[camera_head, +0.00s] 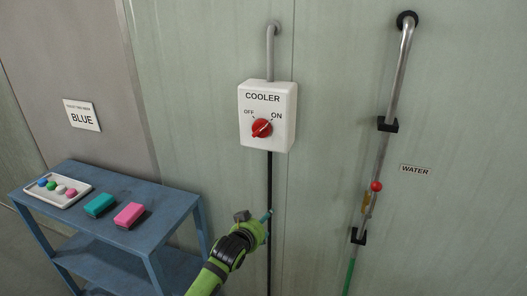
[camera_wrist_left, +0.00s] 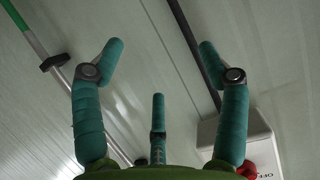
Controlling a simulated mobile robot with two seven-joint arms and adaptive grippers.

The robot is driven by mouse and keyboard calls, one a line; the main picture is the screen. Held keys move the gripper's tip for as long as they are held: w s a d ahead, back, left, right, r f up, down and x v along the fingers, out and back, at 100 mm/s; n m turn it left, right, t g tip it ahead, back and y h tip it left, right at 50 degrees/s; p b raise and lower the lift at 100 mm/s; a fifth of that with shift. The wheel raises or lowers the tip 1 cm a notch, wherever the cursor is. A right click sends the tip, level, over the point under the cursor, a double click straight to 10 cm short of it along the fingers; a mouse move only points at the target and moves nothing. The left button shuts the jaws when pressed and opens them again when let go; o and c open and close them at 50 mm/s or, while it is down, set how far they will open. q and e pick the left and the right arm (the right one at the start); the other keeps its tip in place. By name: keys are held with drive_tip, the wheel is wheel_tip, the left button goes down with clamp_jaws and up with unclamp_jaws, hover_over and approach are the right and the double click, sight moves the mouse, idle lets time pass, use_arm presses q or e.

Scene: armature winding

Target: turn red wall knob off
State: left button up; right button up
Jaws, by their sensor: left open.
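The red knob (camera_head: 262,128) sits on the front of a white box (camera_head: 284,92) labelled COOLER, fixed to the wall. OFF is marked at the knob's upper left and ON at its upper right; the knob's pale mark seems to point toward ON. My left gripper (camera_head: 266,222) is below the box, close to the black cable, and apart from the knob. In the left wrist view my left gripper (camera_wrist_left: 158,60) has its teal fingers spread and empty. The knob (camera_wrist_left: 247,170) shows there at the lower right edge, partly cut off. My right gripper is not in view.
A black cable (camera_head: 269,180) runs down from the box and a grey pipe (camera_head: 270,55) runs up. At right is a metal water pipe (camera_head: 397,85) with a red ball handle (camera_head: 376,186). A blue cart (camera_head: 172,212) with a tray (camera_head: 45,200) and sponges stands at left.

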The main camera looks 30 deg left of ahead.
use_arm(q)
wheel_tip(320, 180, up, 12)
drive_tip(key=w+a+f+t, duration=0.1)
drive_tip(key=t, duration=0.1)
drive_tip(key=n+t+y+p, duration=0.1)
drive_tip(key=t+y+p, duration=0.1)
approach(258, 130)
drive_tip(key=x, duration=0.3)
drive_tip(key=p+x, duration=0.2)
drive_tip(key=x, duration=0.3)
drive_tip(key=shift+w, duration=0.15)
drive_tip(key=shift+w+a+p, duration=0.15)
drive_tip(key=shift+w+p, duration=0.3)
drive_tip(key=shift+w, duration=0.15)
drive_tip(key=shift+w+f+t+h, duration=0.1)
drive_tip(key=shift+w+t+h, duration=0.1)
drive_tip(key=shift+t+h, duration=0.15)
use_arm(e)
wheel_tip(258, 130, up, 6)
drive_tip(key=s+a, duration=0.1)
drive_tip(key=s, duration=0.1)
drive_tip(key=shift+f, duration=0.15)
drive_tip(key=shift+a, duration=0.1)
use_arm(q)
drive_tip(key=c, duration=1.1)
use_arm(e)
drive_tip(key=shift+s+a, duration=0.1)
